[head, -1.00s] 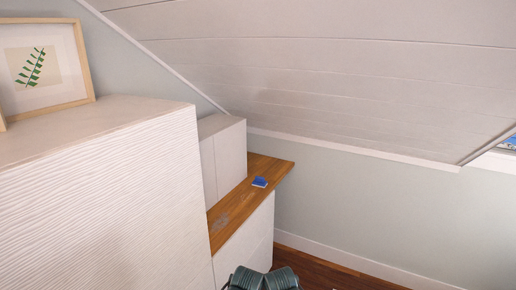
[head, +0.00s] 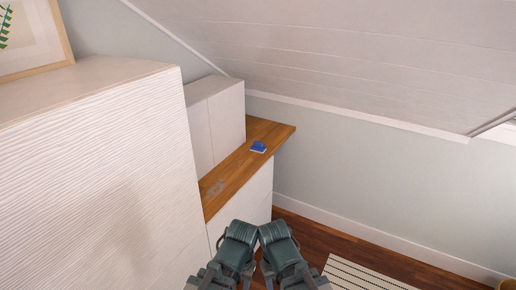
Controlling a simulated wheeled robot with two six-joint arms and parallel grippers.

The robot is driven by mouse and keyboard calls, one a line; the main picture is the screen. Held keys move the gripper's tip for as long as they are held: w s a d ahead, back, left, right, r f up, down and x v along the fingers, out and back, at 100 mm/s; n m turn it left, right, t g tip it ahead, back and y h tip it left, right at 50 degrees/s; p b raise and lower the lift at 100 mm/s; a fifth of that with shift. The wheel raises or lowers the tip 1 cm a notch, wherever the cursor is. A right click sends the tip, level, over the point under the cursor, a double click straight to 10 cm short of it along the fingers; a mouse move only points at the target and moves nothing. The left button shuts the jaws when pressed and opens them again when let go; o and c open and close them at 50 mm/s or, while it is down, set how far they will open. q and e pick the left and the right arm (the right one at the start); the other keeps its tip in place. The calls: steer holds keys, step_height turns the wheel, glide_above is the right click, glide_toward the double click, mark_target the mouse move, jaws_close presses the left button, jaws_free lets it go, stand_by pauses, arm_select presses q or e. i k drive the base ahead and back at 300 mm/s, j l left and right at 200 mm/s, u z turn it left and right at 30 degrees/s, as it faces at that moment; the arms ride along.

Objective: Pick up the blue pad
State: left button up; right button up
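The small blue pad (head: 258,147) lies on the wooden counter (head: 232,172), towards its far end and near its right edge. Two dark green-grey parts of my arms show at the bottom centre of the head view, below and in front of the counter and well apart from the pad. Neither gripper's fingertips can be made out, so I cannot see whether they are open or shut.
A tall white ridged cabinet (head: 100,165) stands at the left, with a framed leaf picture (head: 35,40) on top. A white box cabinet (head: 217,118) stands at the counter's back left. The sloped ceiling (head: 350,65) comes down over the right. A striped rug (head: 360,275) lies on the wooden floor (head: 345,242).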

mark_target(257, 147)
steer(key=i+l, duration=0.15)
steer(key=i, duration=0.35)
steer(key=i+l+u, duration=0.15)
steer(key=i, duration=0.4)
steer(key=i+l, duration=0.25)
steer(key=i, duration=0.25)
